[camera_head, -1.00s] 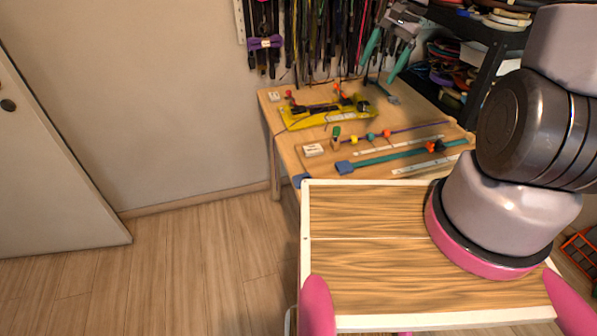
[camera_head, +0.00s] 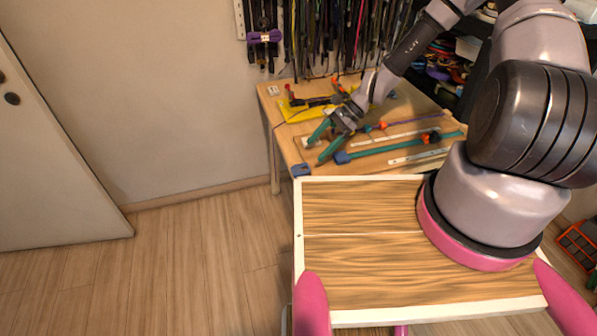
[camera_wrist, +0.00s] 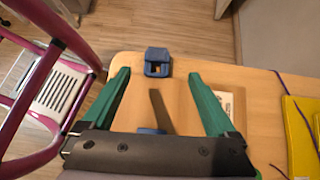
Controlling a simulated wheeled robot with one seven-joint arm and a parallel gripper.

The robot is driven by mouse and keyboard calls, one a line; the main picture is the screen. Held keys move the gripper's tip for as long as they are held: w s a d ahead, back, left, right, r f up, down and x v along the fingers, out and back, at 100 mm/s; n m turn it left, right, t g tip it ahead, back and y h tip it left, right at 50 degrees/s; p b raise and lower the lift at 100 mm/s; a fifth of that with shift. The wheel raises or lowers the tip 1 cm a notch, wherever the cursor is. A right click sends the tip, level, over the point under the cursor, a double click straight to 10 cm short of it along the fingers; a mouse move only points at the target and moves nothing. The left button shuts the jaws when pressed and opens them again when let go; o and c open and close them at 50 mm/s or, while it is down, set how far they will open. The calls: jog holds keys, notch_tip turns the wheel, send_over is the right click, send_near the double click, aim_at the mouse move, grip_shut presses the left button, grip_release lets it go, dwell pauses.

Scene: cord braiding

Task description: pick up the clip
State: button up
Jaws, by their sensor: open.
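A blue clip (camera_head: 300,170) with a square opening sits at the near left corner of the wooden table. In the wrist view the clip (camera_wrist: 158,56) is at the table's edge, centred between and slightly beyond the fingertips. My gripper (camera_head: 316,152) has teal fingers, spread apart with nothing held between them. It is over the table's near left part, beside the clip and pointing down toward the left. In the wrist view my gripper (camera_wrist: 159,75) is open, and the clip appears apart from both fingers.
Another blue piece (camera_head: 342,157) ends a teal strap on the table. A yellow tray (camera_head: 297,112) lies farther back, beside the right finger in the wrist view. Cords (camera_head: 320,40) hang on the wall behind. My wood-topped base is in front; the floor at left is clear.

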aim_at(299, 169)
jog(key=x, duration=0.8)
jog(key=shift+s+f, duration=0.2)
jog(key=shift+f, duration=0.15)
jog(key=shift+d, duration=0.1)
jog(key=c, duration=1.4)
jog(key=shift+r, duration=0.15)
notch_tip(299, 169, up, 18)
